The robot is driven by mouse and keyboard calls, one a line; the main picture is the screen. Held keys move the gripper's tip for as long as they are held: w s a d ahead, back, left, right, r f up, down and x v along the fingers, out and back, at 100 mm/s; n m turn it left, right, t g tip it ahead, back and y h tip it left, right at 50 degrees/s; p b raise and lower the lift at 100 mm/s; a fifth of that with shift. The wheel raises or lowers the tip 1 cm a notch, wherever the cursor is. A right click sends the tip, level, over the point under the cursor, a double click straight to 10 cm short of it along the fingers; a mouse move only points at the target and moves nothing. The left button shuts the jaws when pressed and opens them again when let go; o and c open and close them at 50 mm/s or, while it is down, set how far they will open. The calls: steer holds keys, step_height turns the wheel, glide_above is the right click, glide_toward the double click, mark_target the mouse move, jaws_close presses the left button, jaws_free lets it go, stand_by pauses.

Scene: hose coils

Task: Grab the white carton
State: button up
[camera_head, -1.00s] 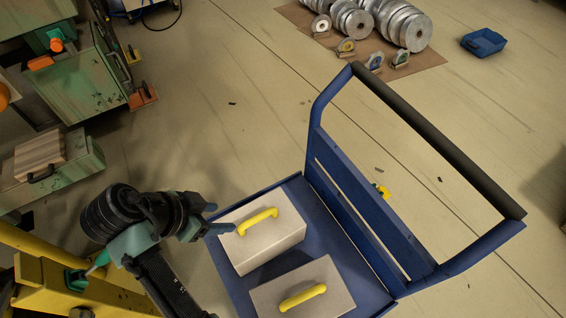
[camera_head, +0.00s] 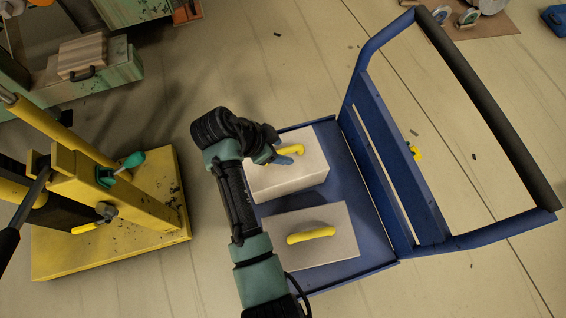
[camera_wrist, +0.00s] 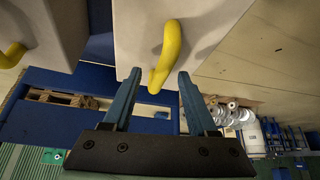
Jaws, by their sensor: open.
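Two white cartons with yellow handles lie on a blue cart (camera_head: 357,255). My gripper (camera_head: 291,154) is at the farther white carton (camera_head: 298,181), its fingers close to that carton's yellow handle (camera_head: 296,150). In the wrist view my gripper (camera_wrist: 159,73) is open, with the handle (camera_wrist: 168,55) showing between and beyond the fingertips. The same carton (camera_wrist: 214,25) fills the top middle there. I cannot tell whether the fingers touch the handle. The nearer white carton (camera_head: 340,250) sits beside it and shows at the left of the wrist view (camera_wrist: 52,30).
The cart's push handle (camera_head: 490,110) rises on the right. A yellow machine (camera_head: 150,230) stands on the left, with a green cabinet carrying a wooden block (camera_head: 82,56) behind it. The floor behind the cart is mostly clear.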

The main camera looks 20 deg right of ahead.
steer(key=shift+x, duration=0.95)
jaws_close()
stand_by(0.6)
steer(key=shift+w+r, duration=0.2)
steer(key=shift+r, duration=0.05)
